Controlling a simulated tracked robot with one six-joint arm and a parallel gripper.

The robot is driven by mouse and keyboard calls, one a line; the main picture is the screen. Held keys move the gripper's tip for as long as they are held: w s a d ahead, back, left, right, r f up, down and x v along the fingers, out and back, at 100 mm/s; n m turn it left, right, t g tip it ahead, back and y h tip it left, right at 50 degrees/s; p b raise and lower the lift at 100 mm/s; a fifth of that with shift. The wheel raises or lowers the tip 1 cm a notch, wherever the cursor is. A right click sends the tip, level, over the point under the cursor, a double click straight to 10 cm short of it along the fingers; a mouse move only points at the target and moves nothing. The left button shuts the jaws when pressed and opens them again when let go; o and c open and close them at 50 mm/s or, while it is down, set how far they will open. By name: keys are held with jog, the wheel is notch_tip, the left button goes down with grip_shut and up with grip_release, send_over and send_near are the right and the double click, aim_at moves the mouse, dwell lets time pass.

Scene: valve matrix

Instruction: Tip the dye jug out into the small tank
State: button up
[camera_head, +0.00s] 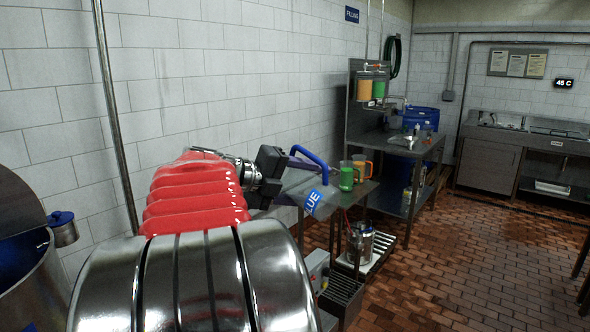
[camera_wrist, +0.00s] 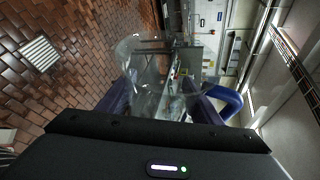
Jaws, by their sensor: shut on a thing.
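My gripper (camera_head: 292,168) is shut on a clear jug with a blue handle (camera_head: 310,156) and a tilted label reading BLUE (camera_head: 313,201). In the wrist view the clear jug (camera_wrist: 150,70) sits between my purple fingers, with its blue handle (camera_wrist: 232,102) at the right. I see no coloured liquid in it; the clear walls make its contents hard to judge. A steel tank (camera_head: 45,285), dark blue inside, stands at the left edge, cut off by the frame. A small steel vessel (camera_head: 360,243) stands low beyond the jug. I cannot tell which is the small tank.
Green (camera_head: 347,176) and orange (camera_head: 361,168) jugs stand on a metal table beyond my gripper. A blue-lidded canister (camera_head: 62,228) is beside the left tank. A vertical pipe (camera_head: 115,120) runs along the tiled wall. The brick floor (camera_head: 440,255) at the right is clear.

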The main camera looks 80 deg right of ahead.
aim_at(299, 174)
jog(key=m, duration=0.1)
jog(key=a+r+m+t, duration=0.1)
jog(key=m, duration=0.1)
jog(key=a+r+m, duration=0.1)
jog(key=m, duration=0.1)
jog(key=shift+w+t, duration=0.25)
jog(key=shift+t, duration=0.15)
jog(key=m, duration=0.1)
jog(key=a+r+m, duration=0.1)
jog(key=shift+w+m+t, duration=0.15)
jog(key=shift+m+t, duration=0.15)
jog(key=shift+m, duration=0.1)
jog(key=shift+w+a+r+m, duration=0.2)
jog(key=shift+a+m, duration=0.1)
jog(key=shift+m, duration=0.3)
jog(key=shift+w+a+r+m, duration=0.1)
jog(key=shift+a+r+m, duration=0.15)
jog(key=shift+m, duration=0.35)
jog(key=a+r+m, duration=0.1)
jog(key=a+m+h, duration=0.1)
jog(key=m, duration=0.1)
jog(key=shift+w+a+r, duration=0.1)
jog(key=shift+w+r, duration=0.2)
jog(key=shift+r, duration=0.05)
